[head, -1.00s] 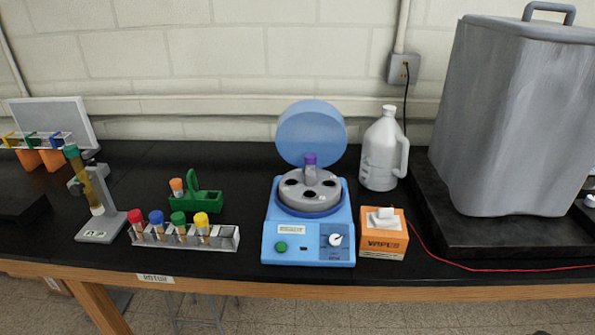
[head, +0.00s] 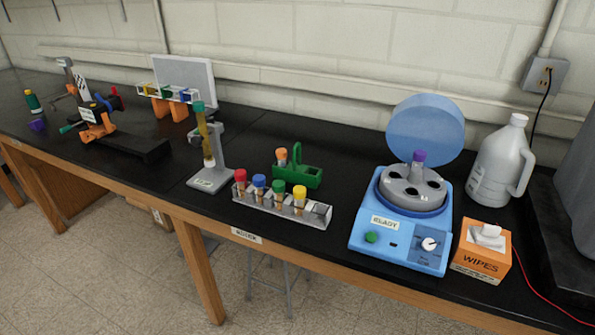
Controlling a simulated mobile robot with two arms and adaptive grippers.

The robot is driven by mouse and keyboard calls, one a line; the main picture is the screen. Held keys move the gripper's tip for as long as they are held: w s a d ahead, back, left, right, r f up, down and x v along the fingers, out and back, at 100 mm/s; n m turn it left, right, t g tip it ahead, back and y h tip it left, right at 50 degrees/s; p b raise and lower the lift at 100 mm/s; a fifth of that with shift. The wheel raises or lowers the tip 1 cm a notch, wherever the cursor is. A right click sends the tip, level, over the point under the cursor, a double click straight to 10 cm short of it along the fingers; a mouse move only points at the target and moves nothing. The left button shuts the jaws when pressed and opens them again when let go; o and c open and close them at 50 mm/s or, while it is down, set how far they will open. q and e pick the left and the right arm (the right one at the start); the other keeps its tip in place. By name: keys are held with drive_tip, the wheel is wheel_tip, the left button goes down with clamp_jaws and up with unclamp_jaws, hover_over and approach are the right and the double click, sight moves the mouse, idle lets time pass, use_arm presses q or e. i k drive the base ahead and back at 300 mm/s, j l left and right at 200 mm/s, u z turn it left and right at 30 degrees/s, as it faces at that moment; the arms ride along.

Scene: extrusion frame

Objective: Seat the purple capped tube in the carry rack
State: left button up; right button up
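The purple capped tube (head: 419,158) stands in the rotor of the blue centrifuge (head: 365,250), whose round lid is raised. Only its cap and upper end show above the rotor. The small green carry rack (head: 312,179) with an upright handle sits on the bench left of the centrifuge. An orange capped tube (head: 282,156) stands at the carry rack's left end. Neither of my grippers is in the head view.
A metal rack (head: 318,214) with red, blue, green and yellow capped tubes stands at the front edge. A grey stand (head: 212,178) with a tall tube is left of it. A wipes box (head: 482,252) and white jug (head: 503,160) flank the centrifuge's right.

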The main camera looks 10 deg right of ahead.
sight(294, 172)
drive_tip(key=i+j, duration=0.15)
drive_tip(key=i, duration=0.35)
drive_tip(key=i+j, duration=0.2)
drive_tip(key=i, duration=0.3)
